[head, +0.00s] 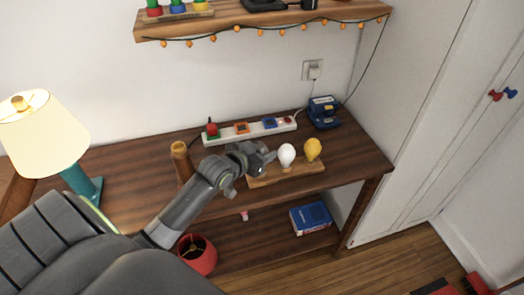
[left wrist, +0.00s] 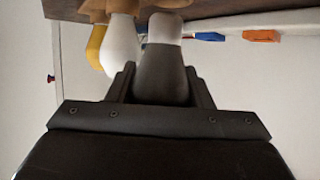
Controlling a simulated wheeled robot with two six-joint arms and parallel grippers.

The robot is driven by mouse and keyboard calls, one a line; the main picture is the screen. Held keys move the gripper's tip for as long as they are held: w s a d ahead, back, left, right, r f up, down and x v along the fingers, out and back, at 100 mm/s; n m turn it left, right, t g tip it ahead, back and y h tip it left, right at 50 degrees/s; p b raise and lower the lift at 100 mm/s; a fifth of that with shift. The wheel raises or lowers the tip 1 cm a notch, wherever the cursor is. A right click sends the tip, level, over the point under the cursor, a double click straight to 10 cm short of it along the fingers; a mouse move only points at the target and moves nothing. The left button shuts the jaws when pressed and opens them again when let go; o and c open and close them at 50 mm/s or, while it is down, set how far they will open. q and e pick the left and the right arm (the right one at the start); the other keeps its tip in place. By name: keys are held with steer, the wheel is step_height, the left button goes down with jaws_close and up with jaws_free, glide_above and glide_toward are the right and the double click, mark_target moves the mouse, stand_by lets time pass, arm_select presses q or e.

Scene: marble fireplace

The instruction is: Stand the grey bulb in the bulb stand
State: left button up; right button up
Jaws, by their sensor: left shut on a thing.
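The grey bulb (left wrist: 163,72) is between the fingers of my left gripper (left wrist: 161,88) in the left wrist view, its pale base pointing to the picture's top edge. The wooden bulb stand (head: 290,174) lies on the table in the head view and shows in part at the top of the left wrist view (left wrist: 97,6). It holds a white bulb (head: 286,154) and a yellow bulb (head: 312,148). My left gripper (head: 266,157) is shut at the stand's left end, beside the white bulb. I cannot tell whether the grey bulb's base touches the stand. My right gripper is out of view.
A white power strip (head: 250,130) with coloured plugs lies behind the stand. A blue device (head: 323,112) stands at the back right. A brown bottle-like object (head: 181,160) stands left of my gripper. A lamp (head: 45,135) is at the far left. The table's front right is clear.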

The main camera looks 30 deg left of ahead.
arm_select(q)
steer(key=shift+p, duration=0.95)
stand_by(1.1)
steer(key=shift+f+b, duration=0.85)
steer(key=shift+f, duration=0.7)
steer(key=o, duration=1.1)
steer(key=shift+c, duration=0.2)
steer(key=shift+s, duration=0.1)
steer(key=v, duration=1.7)
steer(key=shift+p, duration=0.45)
steer(key=shift+s, duration=0.15)
